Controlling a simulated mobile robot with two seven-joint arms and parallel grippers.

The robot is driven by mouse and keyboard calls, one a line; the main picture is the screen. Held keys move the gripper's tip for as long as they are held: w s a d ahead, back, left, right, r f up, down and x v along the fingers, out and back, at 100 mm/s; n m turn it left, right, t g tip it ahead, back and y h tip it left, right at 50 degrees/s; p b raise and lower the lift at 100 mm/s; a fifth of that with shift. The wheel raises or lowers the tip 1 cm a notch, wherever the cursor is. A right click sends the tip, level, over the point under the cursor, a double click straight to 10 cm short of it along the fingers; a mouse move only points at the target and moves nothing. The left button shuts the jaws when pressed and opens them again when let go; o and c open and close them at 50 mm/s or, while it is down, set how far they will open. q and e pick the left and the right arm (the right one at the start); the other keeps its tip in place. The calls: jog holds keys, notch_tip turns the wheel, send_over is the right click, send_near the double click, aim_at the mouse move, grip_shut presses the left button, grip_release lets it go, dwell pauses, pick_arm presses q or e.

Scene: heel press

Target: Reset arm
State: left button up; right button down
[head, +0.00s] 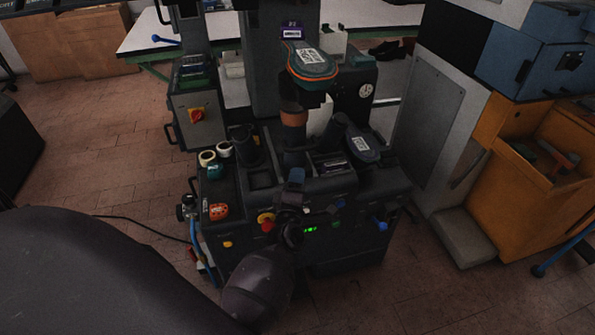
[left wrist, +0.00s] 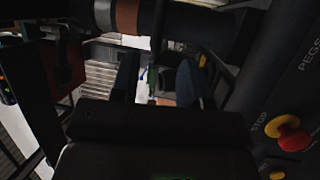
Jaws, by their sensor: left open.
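The dark heel press (head: 335,240) stands in the middle of the head view. An upright post with a copper-coloured band (head: 293,117) rises from it, and a labelled sole-shaped piece with an orange and teal edge (head: 312,65) sits on top. My left arm comes in from the lower left. My left gripper (head: 317,190) is open in front of the press, with no object seen held. In the left wrist view the open gripper (left wrist: 156,82) faces the press, below the horizontal-looking copper-banded post (left wrist: 128,16). My right gripper is not seen.
A red stop button (left wrist: 288,130) is close at the right in the left wrist view. A second labelled sole piece (head: 363,145) lies at the press's right. Tape rolls (head: 215,152) sit at its left. An orange bin (head: 540,200) stands right.

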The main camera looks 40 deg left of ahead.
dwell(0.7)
pick_arm(q)
jog(key=s+d+m+h, duration=0.3)
jog(key=d+m+h, duration=0.4)
jog(key=m, duration=0.9)
jog(key=s+f+m+g+h, duration=0.1)
jog(key=s+f+m+g, duration=0.2)
jog(key=s, duration=0.8)
jog(key=s+f+m+g+h, duration=0.1)
jog(key=s+f+m+g, duration=0.2)
jog(key=s+f, duration=0.4)
jog(key=s+m, duration=0.1)
jog(key=s, duration=0.3)
jog(key=shift+s+a+f+g, duration=0.2)
jog(key=shift+s+f+g, duration=0.05)
jog(key=shift+g, duration=0.05)
